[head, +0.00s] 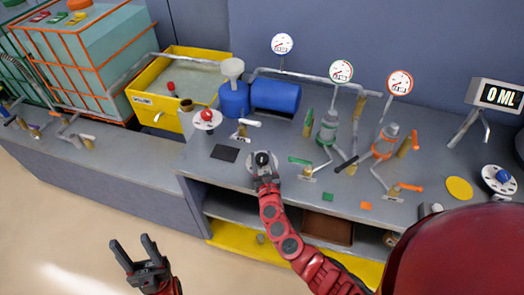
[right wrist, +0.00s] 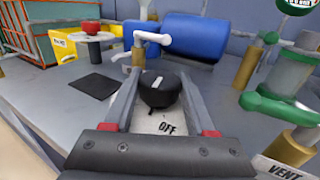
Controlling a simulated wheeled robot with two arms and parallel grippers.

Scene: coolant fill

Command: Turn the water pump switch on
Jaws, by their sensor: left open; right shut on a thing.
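The water pump switch is a round black knob (head: 262,158) with a white pointer mark, on a pale plate at the bench's front edge. In the right wrist view the knob (right wrist: 158,90) stands between my two fingers, its mark pointing away from the camera. The word OFF shows on the plate (right wrist: 165,125) on the near side; any other label is hidden. My right gripper (head: 262,166) is shut on the knob. My left gripper (head: 132,242) is open and empty, low over the floor in front of the bench.
A blue pump (head: 275,95) stands behind the switch. A red knob (head: 207,115) and a black square (head: 224,154) lie to its left. A display (head: 500,96) reads 0 ML.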

